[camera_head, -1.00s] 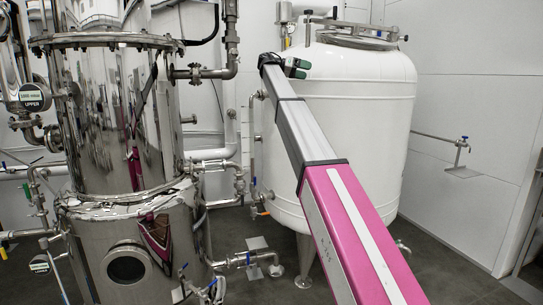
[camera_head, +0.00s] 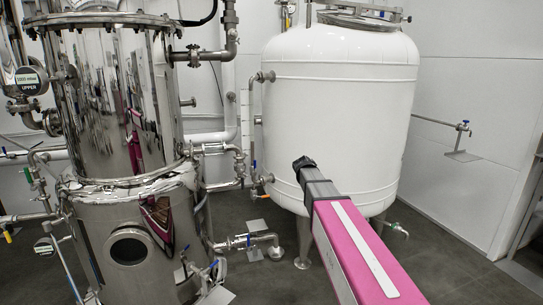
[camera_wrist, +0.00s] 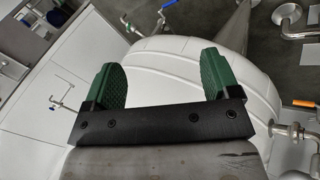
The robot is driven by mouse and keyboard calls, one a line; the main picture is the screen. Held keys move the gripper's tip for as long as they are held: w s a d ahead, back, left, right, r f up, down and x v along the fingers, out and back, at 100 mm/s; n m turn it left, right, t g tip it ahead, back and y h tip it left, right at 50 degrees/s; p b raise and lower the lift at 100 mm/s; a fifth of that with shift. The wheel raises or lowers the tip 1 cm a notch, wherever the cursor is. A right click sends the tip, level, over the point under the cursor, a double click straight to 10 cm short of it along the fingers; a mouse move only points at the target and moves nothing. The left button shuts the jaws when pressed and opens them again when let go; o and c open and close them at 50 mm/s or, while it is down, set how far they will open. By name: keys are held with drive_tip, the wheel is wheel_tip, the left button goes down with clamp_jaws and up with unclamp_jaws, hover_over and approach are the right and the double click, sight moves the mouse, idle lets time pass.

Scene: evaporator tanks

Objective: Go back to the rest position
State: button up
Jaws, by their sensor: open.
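My gripper (camera_wrist: 163,62) is open and empty in the wrist view. Its two green ribbed fingers stand wide apart on a black bar, with the white tank behind them. In the head view my pink and grey arm reaches from the bottom right toward the lower part of the white tank (camera_head: 340,110). The arm ends in a dark joint in front of the tank, and the fingers do not show there. I cannot tell how far the gripper is from the tank.
A shiny steel evaporator column (camera_head: 115,110) with a round port stands at the left. Pipes and valves (camera_head: 240,165) run between it and the white tank. A small wall tap (camera_head: 462,127) sticks out at the right. Dark floor (camera_head: 460,250) is clear at the lower right.

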drive_tip(key=s+a+f+y, duration=0.1)
drive_tip(key=s+f+y, duration=0.2)
drive_tip(key=s+f, duration=0.5)
drive_tip(key=s+a+f+n+g+y, duration=0.1)
drive_tip(key=s+f+y, duration=0.2)
drive_tip(key=s+f, duration=0.6)
drive_tip(key=s, duration=0.7)
drive_tip(key=shift+s+a+n, duration=0.2)
drive_tip(key=shift+a+n, duration=0.1)
drive_tip(key=shift+a, duration=0.05)
